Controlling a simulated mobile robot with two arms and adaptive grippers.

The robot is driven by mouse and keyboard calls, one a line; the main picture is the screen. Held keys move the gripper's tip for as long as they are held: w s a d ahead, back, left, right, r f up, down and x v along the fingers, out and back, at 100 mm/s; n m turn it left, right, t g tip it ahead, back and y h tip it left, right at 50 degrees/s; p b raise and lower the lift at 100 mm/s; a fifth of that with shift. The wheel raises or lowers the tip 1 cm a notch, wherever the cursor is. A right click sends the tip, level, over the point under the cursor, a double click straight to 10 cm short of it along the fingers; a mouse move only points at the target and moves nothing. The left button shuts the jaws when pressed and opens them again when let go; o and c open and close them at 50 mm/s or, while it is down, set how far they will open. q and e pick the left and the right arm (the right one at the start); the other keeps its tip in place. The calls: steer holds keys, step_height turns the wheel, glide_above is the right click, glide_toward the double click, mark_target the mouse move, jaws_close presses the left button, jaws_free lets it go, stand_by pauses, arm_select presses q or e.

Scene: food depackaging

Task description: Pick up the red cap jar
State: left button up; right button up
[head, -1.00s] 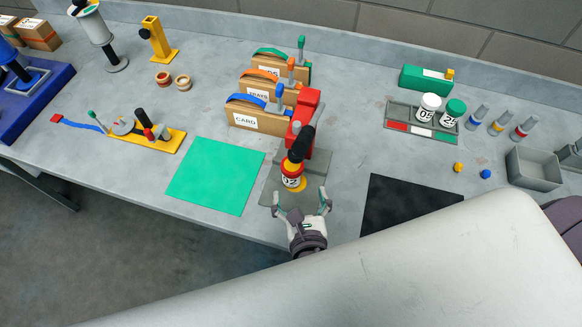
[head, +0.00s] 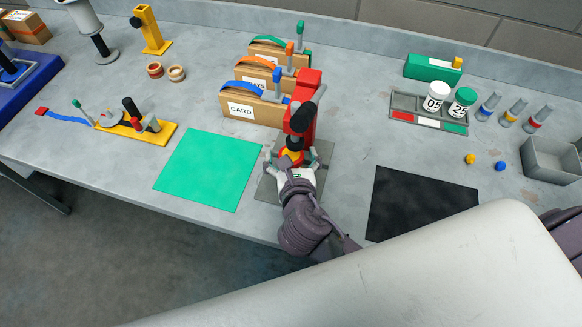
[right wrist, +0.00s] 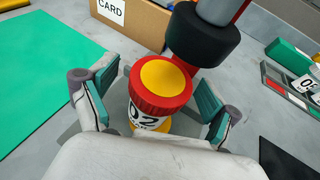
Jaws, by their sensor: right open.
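The red cap jar (right wrist: 159,95) has a red cap with a yellow top and a white label reading "02". It stands upright below the black head of a red press (head: 303,115). My right gripper (right wrist: 158,100) is open, with one finger on each side of the jar and gaps showing. In the head view my right gripper (head: 291,165) hides most of the jar. My left gripper is not in view.
A green mat (head: 208,168) lies left of the press and a black mat (head: 420,203) lies right. Boxes (head: 250,108) stand behind to the left. A rack (head: 403,117) holds white-cap and green-cap jars at right.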

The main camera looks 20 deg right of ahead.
steer(key=shift+s+r, duration=0.1)
steer(key=shift+s, duration=0.05)
steer(key=shift+c, duration=0.9)
steer(key=c, duration=1.1)
steer(key=shift+r, duration=0.4)
steer(key=r, duration=0.3)
steer(key=shift+d+r, duration=0.4)
steer(key=s+d+r+p, duration=0.2)
steer(key=d+r, duration=0.4)
steer(key=d, duration=0.4)
steer(key=shift+s+d, duration=0.25)
